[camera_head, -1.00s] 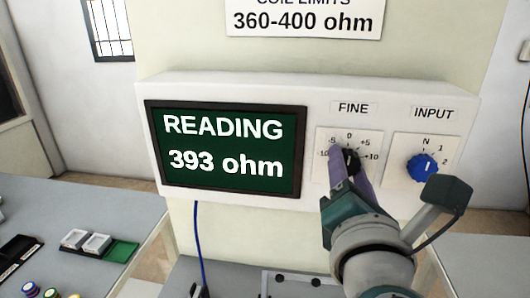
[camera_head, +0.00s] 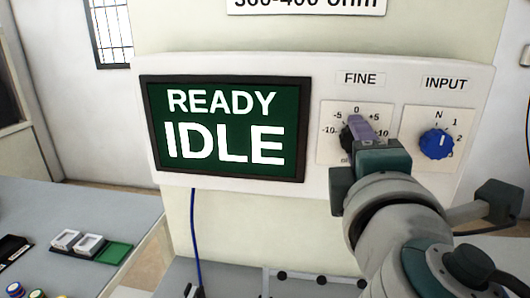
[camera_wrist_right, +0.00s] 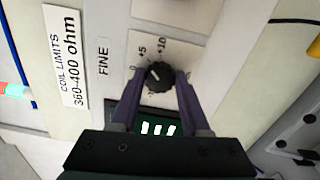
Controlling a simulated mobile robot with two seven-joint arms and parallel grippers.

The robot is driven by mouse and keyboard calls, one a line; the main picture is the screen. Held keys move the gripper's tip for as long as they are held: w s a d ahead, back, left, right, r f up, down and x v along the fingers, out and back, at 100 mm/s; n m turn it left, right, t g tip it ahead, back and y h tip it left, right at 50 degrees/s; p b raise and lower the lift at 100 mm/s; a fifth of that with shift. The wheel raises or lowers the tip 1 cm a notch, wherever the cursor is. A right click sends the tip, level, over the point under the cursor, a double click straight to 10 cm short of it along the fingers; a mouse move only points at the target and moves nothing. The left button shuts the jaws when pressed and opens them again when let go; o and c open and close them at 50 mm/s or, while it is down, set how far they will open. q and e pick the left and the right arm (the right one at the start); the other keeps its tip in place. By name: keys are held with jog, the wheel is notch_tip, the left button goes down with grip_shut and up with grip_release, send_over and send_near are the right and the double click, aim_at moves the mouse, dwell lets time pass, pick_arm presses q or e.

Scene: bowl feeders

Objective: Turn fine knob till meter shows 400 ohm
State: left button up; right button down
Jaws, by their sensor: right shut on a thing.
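The meter display (camera_head: 226,130) is dark green and reads "READY IDLE"; no ohm value shows on it. The black fine knob (camera_head: 346,138) sits on a white plate under the "FINE" label, with marks from -10 to +10. My right gripper (camera_head: 361,130) is at this knob and partly covers it in the head view. In the right wrist view the fine knob (camera_wrist_right: 160,75) lies between the two purple fingers of my right gripper (camera_wrist_right: 158,82), which are shut on it. The exact knob setting is hard to read. My left gripper is not in view.
The blue input knob (camera_head: 436,143) is close to the right of my right gripper. A sign (camera_wrist_right: 67,57) reads "COIL LIMITS 360-400 ohm". A blue cable (camera_head: 195,235) hangs below the display. A table (camera_head: 60,215) with small trays stands at the left.

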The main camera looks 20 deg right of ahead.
jog(key=shift+m+b, duration=0.7)
jog(key=shift+m, duration=0.4)
jog(key=shift+c, duration=1.9)
grip_release()
jog(key=shift+s, duration=0.1)
jog(key=b+v, duration=0.2)
jog(key=v, duration=0.7)
jog(key=shift+s+a+b, duration=0.2)
jog(key=shift+s+b, duration=0.15)
jog(key=shift+b, duration=0.05)
